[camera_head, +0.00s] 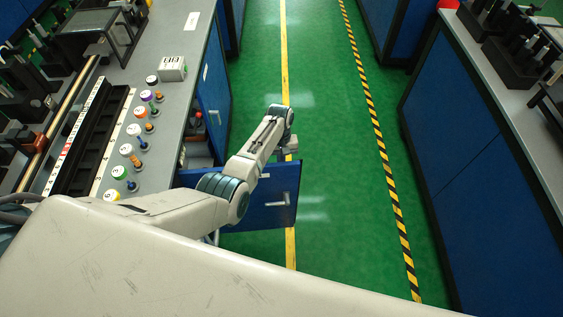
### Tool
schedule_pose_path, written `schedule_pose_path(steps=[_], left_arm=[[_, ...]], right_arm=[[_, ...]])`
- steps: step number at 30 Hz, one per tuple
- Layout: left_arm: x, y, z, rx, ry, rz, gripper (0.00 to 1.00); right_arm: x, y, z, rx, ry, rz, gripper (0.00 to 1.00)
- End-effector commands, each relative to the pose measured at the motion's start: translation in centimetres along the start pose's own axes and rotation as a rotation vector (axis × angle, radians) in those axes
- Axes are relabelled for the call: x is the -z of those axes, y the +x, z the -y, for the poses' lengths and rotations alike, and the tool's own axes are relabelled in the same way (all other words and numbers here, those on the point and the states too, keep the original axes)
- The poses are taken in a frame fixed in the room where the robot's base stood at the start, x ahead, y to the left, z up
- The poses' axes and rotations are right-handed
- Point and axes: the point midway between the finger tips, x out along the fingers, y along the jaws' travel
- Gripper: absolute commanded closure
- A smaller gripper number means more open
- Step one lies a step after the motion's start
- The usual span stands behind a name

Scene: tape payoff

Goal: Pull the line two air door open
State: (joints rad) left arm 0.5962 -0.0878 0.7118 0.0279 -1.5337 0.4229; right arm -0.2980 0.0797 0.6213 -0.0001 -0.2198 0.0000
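A blue door (259,215) stands swung out from the left bench into the aisle, with a silver handle (282,202) on its face. A second blue door (213,88) with a handle lies further back along the bench front. I cannot read a label showing which is the line two air door. My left arm reaches over the open door. The end of my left gripper (290,150) is small, above the door's top edge near its outer end; its fingers are not clear, and I cannot tell whether it touches the door. My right gripper is not in view.
The left bench (190,62) carries several coloured spools (133,130), a black rack and a small white box (172,68). A blue cabinet row (455,135) stands at right. The green aisle floor (330,130) between is clear.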

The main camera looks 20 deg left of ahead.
Motion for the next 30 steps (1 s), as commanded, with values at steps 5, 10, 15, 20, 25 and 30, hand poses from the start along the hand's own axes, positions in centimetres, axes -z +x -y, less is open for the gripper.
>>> schedule_pose_path(steps=[5, 10, 15, 20, 25, 30], left_arm=[[-0.2, -2.4, 0.2, 0.0, 0.0, -0.001, 1.0], [-0.3, -5.0, 0.5, 0.0, -0.001, 0.0, 1.0], [-0.4, -7.7, 0.8, 0.0, -0.001, 0.0, 1.0], [-0.4, -9.2, 1.0, 0.0, -0.001, 0.001, 1.0], [-0.4, -9.3, 1.1, 0.0, -0.001, 0.001, 1.0], [-0.4, -9.3, 1.1, 0.0, -0.001, 0.001, 1.0]], right_arm=[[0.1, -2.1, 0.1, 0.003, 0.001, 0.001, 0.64], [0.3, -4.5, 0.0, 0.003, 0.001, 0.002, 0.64], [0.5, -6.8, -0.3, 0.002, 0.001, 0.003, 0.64], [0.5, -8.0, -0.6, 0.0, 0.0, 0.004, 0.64], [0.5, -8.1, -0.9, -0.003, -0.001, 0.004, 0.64], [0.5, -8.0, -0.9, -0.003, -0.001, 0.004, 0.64]])
